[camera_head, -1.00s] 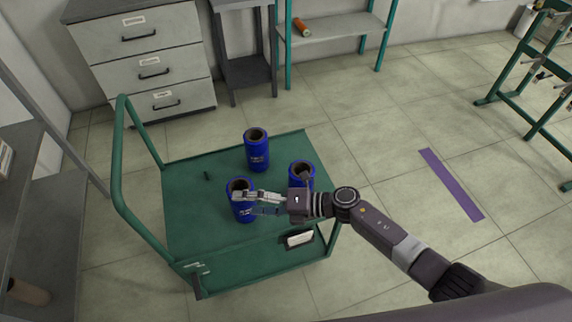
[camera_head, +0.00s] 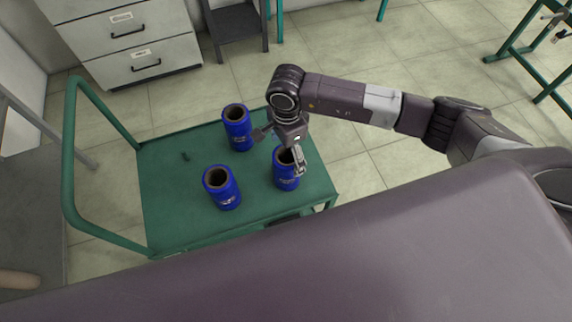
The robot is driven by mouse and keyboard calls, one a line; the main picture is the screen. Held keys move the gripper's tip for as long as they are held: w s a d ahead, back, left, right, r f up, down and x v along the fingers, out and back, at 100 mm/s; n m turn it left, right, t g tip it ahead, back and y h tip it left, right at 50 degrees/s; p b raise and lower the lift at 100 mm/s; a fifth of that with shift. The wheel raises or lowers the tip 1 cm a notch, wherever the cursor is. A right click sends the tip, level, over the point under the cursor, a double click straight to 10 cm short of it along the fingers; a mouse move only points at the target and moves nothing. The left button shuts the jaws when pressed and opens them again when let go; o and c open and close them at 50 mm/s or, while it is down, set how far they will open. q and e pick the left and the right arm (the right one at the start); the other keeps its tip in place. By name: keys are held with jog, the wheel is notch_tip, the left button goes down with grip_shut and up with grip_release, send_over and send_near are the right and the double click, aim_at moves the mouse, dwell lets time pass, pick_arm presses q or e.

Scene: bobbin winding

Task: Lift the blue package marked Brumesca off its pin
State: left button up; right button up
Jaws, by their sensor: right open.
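Three blue cylindrical packages with hollow brown cores stand upright on a green cart (camera_head: 160,205). One is at the back (camera_head: 237,133), one at the front left (camera_head: 224,194) and one at the right (camera_head: 285,181). Their labels are too small to read, so I cannot tell which is marked Brumesca. My right gripper (camera_head: 294,168) is open and points down at the top of the right package, partly covering its rim. I cannot tell whether it touches the package. The pins under the packages are hidden. My left gripper is out of view.
A short bare pin (camera_head: 185,156) stands at the cart's left. The cart's green handle (camera_head: 72,160) rises at the left. A grey drawer cabinet (camera_head: 130,45) stands behind, and a green rack (camera_head: 525,55) at the far right. The floor right of the cart is clear.

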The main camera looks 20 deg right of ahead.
aim_at(287, 158)
notch_tip(287, 158, down, 4)
jog(key=shift+w+d+r+p, duration=0.1)
jog(key=shift+w+p, duration=0.05)
jog(key=shift+p, duration=0.4)
jog(key=shift+f, duration=0.3)
jog(key=c, duration=1.9)
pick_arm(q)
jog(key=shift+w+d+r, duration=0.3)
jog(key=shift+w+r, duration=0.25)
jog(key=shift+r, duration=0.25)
pick_arm(e)
jog(key=shift+r, duration=0.1)
